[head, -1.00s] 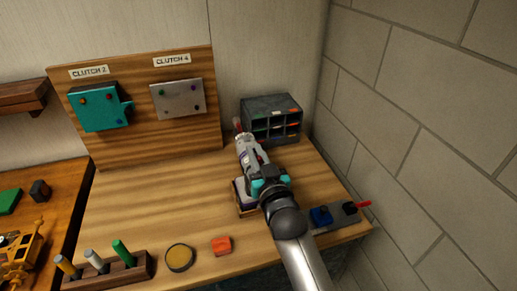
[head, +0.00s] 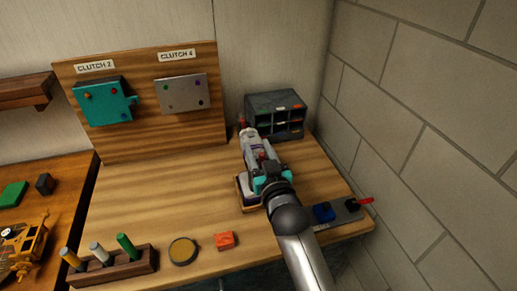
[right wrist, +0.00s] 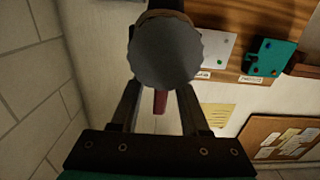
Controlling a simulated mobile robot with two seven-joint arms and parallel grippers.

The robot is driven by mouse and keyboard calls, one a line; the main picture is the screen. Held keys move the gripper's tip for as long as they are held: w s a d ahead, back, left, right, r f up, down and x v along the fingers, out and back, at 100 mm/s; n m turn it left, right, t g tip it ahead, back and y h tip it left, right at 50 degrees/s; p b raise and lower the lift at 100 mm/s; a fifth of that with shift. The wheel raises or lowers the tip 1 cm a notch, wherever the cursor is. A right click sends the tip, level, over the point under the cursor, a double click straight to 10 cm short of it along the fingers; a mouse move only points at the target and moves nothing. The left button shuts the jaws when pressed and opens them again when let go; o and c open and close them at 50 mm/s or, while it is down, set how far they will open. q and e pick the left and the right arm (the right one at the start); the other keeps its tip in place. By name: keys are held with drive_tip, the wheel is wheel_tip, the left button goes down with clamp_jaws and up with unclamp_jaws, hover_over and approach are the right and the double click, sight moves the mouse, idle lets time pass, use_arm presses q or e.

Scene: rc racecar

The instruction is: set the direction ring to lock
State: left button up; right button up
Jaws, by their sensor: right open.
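My right gripper (right wrist: 160,108) is open in the right wrist view, its two dark fingers reaching up the picture. A round grey disc with a scalloped rim (right wrist: 166,50) stands just beyond the fingertips. I cannot tell whether it is the direction ring, or whether the fingers touch it. A dark red piece (right wrist: 160,102) shows below the disc, between the fingers. In the head view my right gripper (head: 252,145) reaches over the back right of the bench, and the arm hides much of what is there. No lock mark is readable. My left gripper is not in view.
A grey compartment box (head: 275,103) stands behind my right gripper. A wooden tray (head: 240,200) lies beside the wrist. A peg rack (head: 112,268) and orange block (head: 225,241) lie in front.

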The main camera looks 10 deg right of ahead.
drive_tip(key=s, duration=1.5)
drive_tip(key=shift+s+d+b, duration=0.15)
drive_tip(key=shift+d+b, duration=0.1)
drive_tip(key=shift+b, duration=0.2)
